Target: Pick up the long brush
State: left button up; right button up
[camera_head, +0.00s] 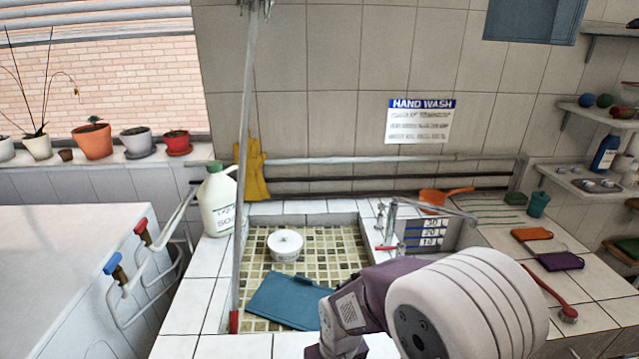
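A long-handled brush with a red handle (548,287) lies on the white tiled counter at the right of the head view. Its small round head is at the near end. The upper part of its handle passes close behind my white and purple arm, which covers the bottom centre and right of the picture. That arm's gripper is not visible. No part of my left arm or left gripper shows.
A tiled basin holds a white round tub (285,244) and a blue board (287,301). A thin upright pole (245,150) stands at its left, beside a white jug (218,200). An orange cloth (531,234) and a purple cloth (560,261) lie behind the brush.

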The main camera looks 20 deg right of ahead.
aim_at(570, 313)
jog(key=z, duration=2.5)
